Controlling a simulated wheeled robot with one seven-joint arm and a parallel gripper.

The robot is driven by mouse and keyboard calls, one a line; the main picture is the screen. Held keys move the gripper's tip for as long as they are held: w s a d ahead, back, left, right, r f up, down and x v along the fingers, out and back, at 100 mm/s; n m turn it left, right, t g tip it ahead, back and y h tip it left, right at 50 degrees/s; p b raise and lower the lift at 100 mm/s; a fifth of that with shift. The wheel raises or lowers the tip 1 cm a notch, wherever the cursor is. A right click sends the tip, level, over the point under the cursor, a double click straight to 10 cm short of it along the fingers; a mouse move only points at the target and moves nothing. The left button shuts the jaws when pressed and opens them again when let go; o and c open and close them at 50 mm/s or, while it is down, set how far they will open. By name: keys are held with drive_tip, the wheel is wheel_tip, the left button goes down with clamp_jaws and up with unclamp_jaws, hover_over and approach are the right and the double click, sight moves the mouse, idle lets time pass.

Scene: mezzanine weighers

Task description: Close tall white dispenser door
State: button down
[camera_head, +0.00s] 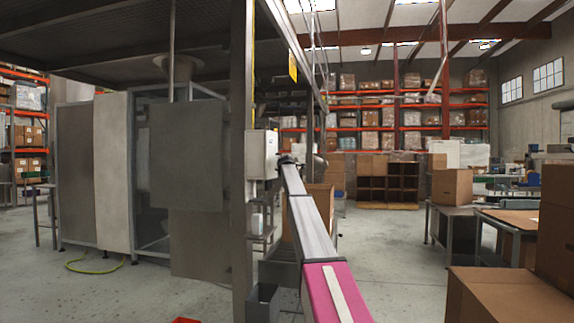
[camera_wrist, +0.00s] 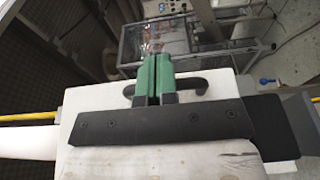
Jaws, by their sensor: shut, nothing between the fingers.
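My gripper (camera_wrist: 158,60) has two green fingers pressed together with nothing between them. In the wrist view a pale white panel (camera_wrist: 82,105) lies behind the gripper, with a curved black handle (camera_wrist: 205,84) showing on both sides of the fingers. I cannot tell whether the fingers touch the handle or panel, or whether this panel is the dispenser door. In the head view my arm reaches away toward a small white box (camera_head: 262,155) beside a steel post; the fingers are too small to make out there. I cannot tell a tall white dispenser or its door's angle there.
A grey post (camera_head: 238,200) and large grey panels (camera_head: 190,155) stand left of my arm. A brown carton (camera_head: 452,186) sits on a table at the right, with cartons closer in front. A yellow-green hose (camera_head: 95,265) lies on the floor. Open floor shows right of my arm.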

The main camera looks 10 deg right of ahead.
drive_tip(key=shift+w+a, duration=0.55)
drive_tip(key=shift+w, duration=0.2)
drive_tip(key=shift+s, duration=0.1)
